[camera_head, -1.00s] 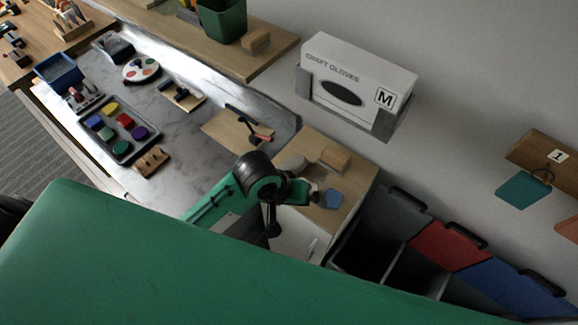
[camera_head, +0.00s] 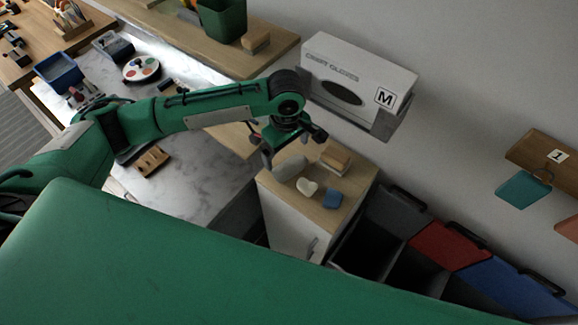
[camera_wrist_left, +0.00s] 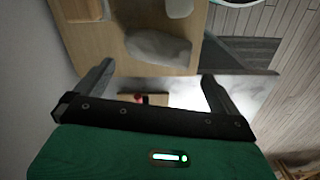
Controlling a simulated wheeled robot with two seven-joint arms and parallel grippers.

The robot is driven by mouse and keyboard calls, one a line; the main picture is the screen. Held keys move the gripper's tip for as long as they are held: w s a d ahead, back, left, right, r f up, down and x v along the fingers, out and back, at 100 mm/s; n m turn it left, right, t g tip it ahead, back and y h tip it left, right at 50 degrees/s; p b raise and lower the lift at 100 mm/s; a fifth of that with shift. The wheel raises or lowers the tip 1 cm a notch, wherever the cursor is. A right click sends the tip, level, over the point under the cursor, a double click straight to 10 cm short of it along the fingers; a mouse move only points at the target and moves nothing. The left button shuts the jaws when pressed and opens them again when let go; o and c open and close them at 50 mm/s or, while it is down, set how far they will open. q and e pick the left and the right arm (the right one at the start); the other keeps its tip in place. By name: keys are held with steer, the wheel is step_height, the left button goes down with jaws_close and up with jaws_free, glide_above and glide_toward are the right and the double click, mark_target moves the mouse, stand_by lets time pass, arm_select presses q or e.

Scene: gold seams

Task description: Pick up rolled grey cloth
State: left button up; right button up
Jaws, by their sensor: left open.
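The rolled grey cloth (camera_head: 291,168) lies on the small wooden cabinet top (camera_head: 316,214), near its back left edge. In the left wrist view the cloth (camera_wrist_left: 157,47) is a pale grey lump on the wood, ahead of the fingers and between their lines. My left gripper (camera_head: 292,146) is open and empty. It hangs above and just behind the cloth, apart from it. In the left wrist view the gripper (camera_wrist_left: 158,80) has its two fingers spread wide. My right gripper is not in view.
A cream piece (camera_head: 307,186), a blue block (camera_head: 332,198) and a wooden block (camera_head: 336,158) sit close to the cloth. The glove box (camera_head: 358,82) hangs on the wall near my wrist. Open bins (camera_head: 390,232) stand right of the cabinet.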

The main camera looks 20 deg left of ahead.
mark_target(287, 162)
arm_select(q)
steer(key=f+p, duration=0.1)
steer(key=f, duration=0.2)
steer(key=f+p, duration=0.1)
steer(key=f, duration=0.2)
steer(key=shift+w+a+f, duration=0.15)
steer(key=shift+w+f, duration=0.05)
steer(key=shift+f, duration=0.5)
steer(key=shift+c, duration=0.2)
steer(key=c, duration=0.6)
